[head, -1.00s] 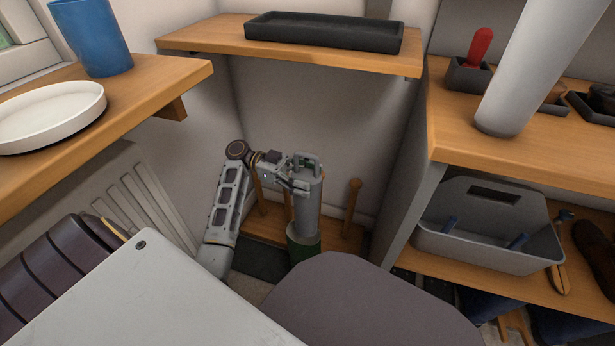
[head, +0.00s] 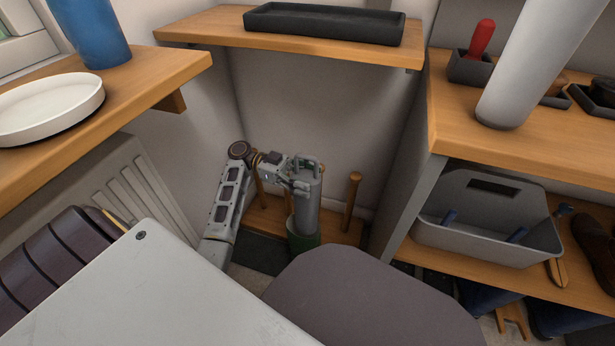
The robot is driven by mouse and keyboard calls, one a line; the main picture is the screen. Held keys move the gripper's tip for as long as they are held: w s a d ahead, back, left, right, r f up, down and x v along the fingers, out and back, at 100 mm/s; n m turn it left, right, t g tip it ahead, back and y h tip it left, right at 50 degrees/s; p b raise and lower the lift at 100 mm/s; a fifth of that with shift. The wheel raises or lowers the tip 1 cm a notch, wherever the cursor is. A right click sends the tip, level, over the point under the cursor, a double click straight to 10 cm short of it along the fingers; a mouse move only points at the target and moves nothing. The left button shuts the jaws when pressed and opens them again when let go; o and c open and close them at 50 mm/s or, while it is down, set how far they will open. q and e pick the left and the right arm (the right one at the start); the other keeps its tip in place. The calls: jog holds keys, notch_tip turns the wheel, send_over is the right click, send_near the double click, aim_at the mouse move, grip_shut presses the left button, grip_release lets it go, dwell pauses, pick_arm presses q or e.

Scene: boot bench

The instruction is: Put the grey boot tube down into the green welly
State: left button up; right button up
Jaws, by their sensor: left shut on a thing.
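The grey boot tube (head: 307,211) stands roughly upright at the back corner, with a loop handle at its top. My left gripper (head: 303,186) is shut on the tube near its upper end, below the handle. The green welly (head: 305,242) is directly under the tube, at the wooden peg rack. The lower end of the tube is hidden at the welly's top and appears to be inside its opening. The lower part of the welly is hidden behind the dark grey rounded shape in front. My right gripper is out of view.
A wooden peg (head: 352,201) stands right of the tube. A shelf with a black tray (head: 322,25) is above. On the right are a bench and a grey caddy (head: 484,243). On the left are a radiator (head: 133,192) and a shelf with a white dish (head: 48,107).

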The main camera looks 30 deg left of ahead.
pick_arm(q)
jog(key=shift+f, duration=10.55)
jog(key=o, duration=1)
jog(key=shift+r, duration=0.15)
